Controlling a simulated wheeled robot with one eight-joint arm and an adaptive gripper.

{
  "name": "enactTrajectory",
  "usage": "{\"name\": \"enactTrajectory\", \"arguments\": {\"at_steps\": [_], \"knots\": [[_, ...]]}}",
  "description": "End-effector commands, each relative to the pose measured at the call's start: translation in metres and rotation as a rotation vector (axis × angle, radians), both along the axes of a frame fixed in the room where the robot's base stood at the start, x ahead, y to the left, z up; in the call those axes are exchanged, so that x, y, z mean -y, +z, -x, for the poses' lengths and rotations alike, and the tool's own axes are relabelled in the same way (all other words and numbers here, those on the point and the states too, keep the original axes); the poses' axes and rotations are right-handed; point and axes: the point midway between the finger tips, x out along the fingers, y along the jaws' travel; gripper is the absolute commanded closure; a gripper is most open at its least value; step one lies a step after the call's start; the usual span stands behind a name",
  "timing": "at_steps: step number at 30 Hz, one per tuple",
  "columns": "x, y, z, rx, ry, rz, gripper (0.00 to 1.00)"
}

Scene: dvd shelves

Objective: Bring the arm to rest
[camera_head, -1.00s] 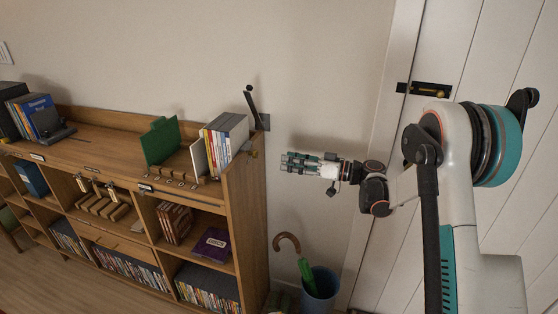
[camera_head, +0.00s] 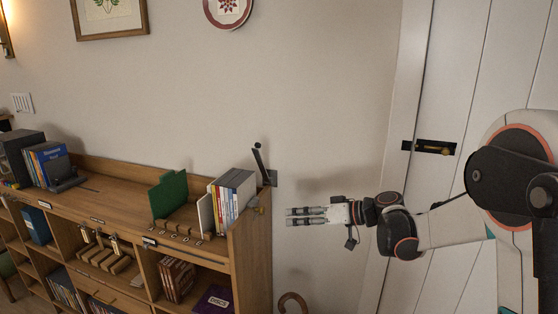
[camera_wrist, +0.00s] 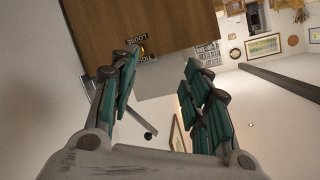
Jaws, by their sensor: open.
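My gripper (camera_head: 305,216) is in mid-air to the right of the wooden shelf's end, in front of the bare wall. It points left toward the shelf and is apart from it. In the wrist view my gripper (camera_wrist: 157,85) shows its two teal-padded fingers spread apart with nothing between them. My arm reaches in from the right of the head view, with the door behind it.
The wooden shelf (camera_head: 240,262) holds several white-spined books (camera_head: 228,195) and a green divider (camera_head: 169,195) on top. A black lever (camera_head: 260,163) stands at its right end. A cane handle (camera_head: 292,300) shows below my gripper.

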Motion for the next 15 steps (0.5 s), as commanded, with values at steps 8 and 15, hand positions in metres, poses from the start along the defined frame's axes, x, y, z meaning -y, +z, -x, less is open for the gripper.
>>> {"name": "enactTrajectory", "arguments": {"at_steps": [8, 15], "knots": [[0.006, 0.022, 0.067, -0.151, -0.117, 0.174, 0.56], [0.023, 0.028, 0.13, -0.246, -0.241, 0.318, 0.56]]}}
